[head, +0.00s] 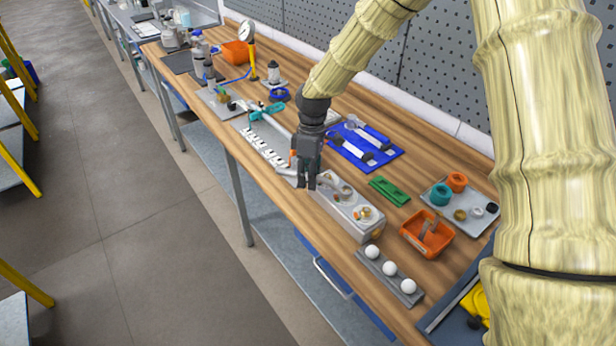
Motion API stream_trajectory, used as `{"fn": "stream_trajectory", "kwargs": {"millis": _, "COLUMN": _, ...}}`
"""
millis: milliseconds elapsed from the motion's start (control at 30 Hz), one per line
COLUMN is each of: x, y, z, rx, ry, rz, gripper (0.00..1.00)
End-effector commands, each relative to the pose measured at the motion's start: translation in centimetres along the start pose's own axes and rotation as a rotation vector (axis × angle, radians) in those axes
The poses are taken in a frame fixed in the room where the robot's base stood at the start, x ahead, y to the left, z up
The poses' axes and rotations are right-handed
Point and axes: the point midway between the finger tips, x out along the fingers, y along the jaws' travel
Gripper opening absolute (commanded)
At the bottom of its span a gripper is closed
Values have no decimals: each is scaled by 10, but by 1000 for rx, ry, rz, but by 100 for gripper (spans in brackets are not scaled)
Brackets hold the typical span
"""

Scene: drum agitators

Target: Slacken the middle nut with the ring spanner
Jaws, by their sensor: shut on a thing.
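A pale grey block (372,232) stands on the bench below and to the right of my gripper. Small brass-coloured nuts (365,212) sit on its top; the far end of the top is partly hidden by my gripper. My gripper (306,184) points down at the block's far left end and is shut on a silver tool that looks like the ring spanner (284,171). Its handle end sticks out to the left. Its other end seems to reach over the block near the middle nut, but whether the ring is around that nut is too small to tell.
An orange bin (427,236), a green part (389,191) and a blue mat with white-handled tools (366,152) lie right of the block. A grey holder with white balls (389,276) is in front. A white rack (262,146) lies left, near the bench edge.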

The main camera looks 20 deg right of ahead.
Motion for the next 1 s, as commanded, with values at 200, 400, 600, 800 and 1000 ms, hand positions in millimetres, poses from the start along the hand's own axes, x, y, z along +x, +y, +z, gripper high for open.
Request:
{"fn": "stream_trajectory", "kwargs": {"millis": 200, "x": 2, "y": 1, "z": 0, "rx": 0, "ry": 0, "rz": 0, "gripper": 0}}
{"fn": "stream_trajectory", "kwargs": {"millis": 400, "x": 5, "y": 1, "z": 0, "rx": 0, "ry": 0, "rz": 0, "gripper": 0}}
{"fn": "stream_trajectory", "kwargs": {"millis": 600, "x": 7, "y": 2, "z": 0, "rx": 0, "ry": 0, "rz": 0, "gripper": 0}}
{"fn": "stream_trajectory", "kwargs": {"millis": 800, "x": 9, "y": 2, "z": 0, "rx": 0, "ry": 0, "rz": 0, "gripper": 0}}
{"fn": "stream_trajectory", "kwargs": {"millis": 1000, "x": 11, "y": 2, "z": 0, "rx": 0, "ry": 0, "rz": 0, "gripper": 0}}
